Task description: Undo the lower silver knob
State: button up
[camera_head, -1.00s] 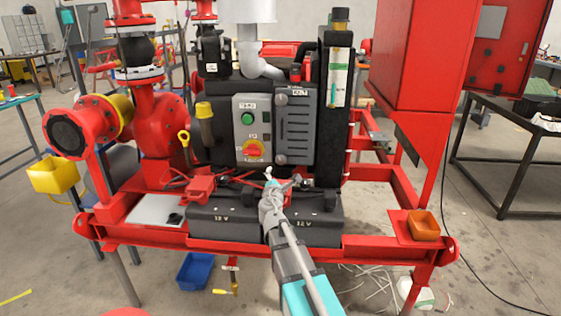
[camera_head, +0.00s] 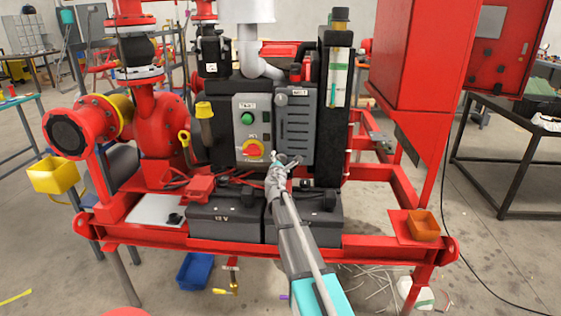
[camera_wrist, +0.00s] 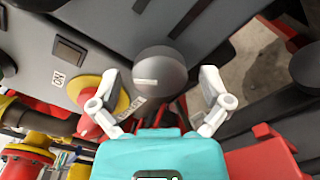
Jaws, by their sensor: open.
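The lower silver knob (camera_wrist: 160,72) is a round grey knob with a pale slot mark, at the foot of the grey slotted cover (camera_head: 296,122). In the wrist view it sits between the two white fingers of my open gripper (camera_wrist: 159,92). I cannot tell whether either finger touches it. In the head view my gripper (camera_head: 281,161) is at the cover's lower end and hides most of this knob. The upper silver knob (camera_head: 281,92) is at the cover's top left corner.
The red and yellow rotary switch (camera_head: 253,151) is just left of my gripper, below a green button (camera_head: 247,118). Two dark 12 V batteries (camera_head: 222,218) lie below my arm. An orange tray (camera_head: 423,225) sits on the skid's right corner.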

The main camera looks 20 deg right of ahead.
jog(key=shift+w, duration=0.2)
jog(key=shift+c, duration=0.2)
jog(key=c, duration=1.1)
jog(key=shift+c, duration=0.2)
jog(key=shift+m, duration=0.4)
jog(key=shift+r+m, duration=0.1)
jog(key=shift+m, duration=2.6)
